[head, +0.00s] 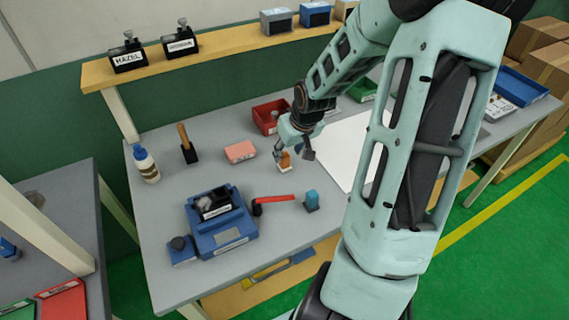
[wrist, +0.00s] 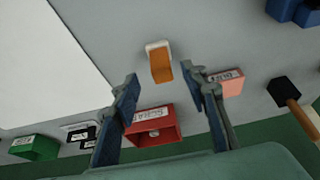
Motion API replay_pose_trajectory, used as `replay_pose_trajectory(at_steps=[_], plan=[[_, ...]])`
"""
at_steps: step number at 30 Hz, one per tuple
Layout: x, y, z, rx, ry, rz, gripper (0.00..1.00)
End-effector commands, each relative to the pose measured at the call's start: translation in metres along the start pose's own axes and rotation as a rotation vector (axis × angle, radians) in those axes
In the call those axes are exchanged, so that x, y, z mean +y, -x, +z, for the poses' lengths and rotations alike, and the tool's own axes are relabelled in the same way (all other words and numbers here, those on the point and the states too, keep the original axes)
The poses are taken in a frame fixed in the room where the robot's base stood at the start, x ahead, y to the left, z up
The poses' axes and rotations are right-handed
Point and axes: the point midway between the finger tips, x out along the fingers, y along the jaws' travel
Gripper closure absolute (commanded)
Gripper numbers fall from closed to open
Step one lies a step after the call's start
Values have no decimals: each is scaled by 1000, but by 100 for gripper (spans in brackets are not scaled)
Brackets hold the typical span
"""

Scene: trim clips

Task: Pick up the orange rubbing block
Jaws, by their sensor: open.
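The orange rubbing block (wrist: 162,71) lies on the grey tabletop, with a pale strip along one end. In the wrist view it shows between and slightly beyond my fingertips, with a gap on both sides. My gripper (wrist: 160,80) is open and empty, its two blue-grey fingers spread apart. In the head view, my gripper (head: 293,156) is low over the table, with the orange block (head: 285,161) close to its left finger and partly hidden. I cannot tell the exact height of the fingertips above the table.
A red bin (head: 268,118) stands behind the block and a pink block (head: 240,151) lies to its left. A white sheet (head: 345,148) lies to the right.

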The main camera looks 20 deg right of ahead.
Motion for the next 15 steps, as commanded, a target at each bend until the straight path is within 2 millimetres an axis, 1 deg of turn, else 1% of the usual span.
replay_pose_trajectory(at_steps=[4,12,15], plan=[[-1,-10,0,-1,-1,-1,59],[-3,-44,-2,-1,0,-2,59],[-3,-51,-2,-1,0,-1,59]])
